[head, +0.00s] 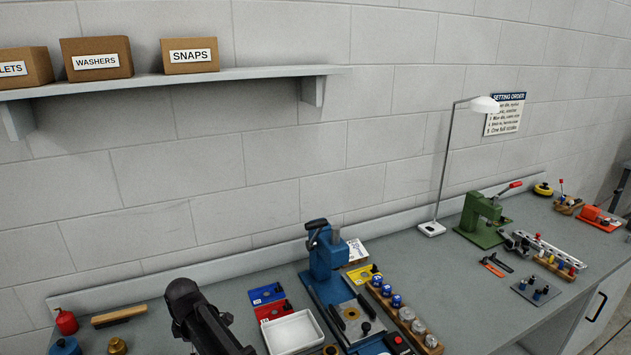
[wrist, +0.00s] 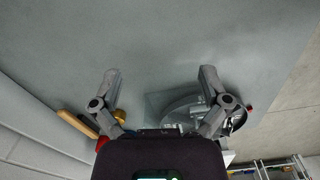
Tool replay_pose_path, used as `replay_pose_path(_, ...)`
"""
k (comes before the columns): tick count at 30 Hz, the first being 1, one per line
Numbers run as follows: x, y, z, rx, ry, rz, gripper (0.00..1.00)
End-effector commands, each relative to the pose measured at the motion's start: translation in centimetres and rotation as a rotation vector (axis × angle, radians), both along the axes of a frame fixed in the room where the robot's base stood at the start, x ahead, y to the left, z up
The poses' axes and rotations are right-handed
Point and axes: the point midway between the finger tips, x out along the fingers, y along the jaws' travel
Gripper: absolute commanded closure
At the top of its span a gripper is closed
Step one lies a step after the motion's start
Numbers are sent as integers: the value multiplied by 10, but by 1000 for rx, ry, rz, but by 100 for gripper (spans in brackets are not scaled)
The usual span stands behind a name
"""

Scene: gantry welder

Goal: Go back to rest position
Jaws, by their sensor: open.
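My gripper (wrist: 160,74) shows in the wrist view with its two grey fingers spread wide apart. It is open and nothing is held between the fingers. The fingers reach over the bare grey bench top (wrist: 150,35). A round grey metal object is partly hidden behind the right finger; I cannot tell what it is. In the head view my dark arm rises at the bottom, left of the white tray (head: 293,332); the fingertips cannot be made out there.
A blue press (head: 325,260) stands right of the tray, beside a wooden rack of dies (head: 408,320). A wooden-handled brush (head: 118,316) and red bottle (head: 66,322) are at left. A green press (head: 482,215) and lamp (head: 432,229) stand farther right. A shelf (head: 260,73) hangs above.

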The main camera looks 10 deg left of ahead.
Motion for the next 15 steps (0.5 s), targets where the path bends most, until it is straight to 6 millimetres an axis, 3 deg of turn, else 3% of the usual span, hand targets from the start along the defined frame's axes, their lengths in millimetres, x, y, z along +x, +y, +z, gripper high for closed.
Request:
replay_pose_path(1, 10, -21, 0, 0, 0, -54, 4)
replay_pose_path(15, 76, -174, 0, 0, 0, -550, 4)
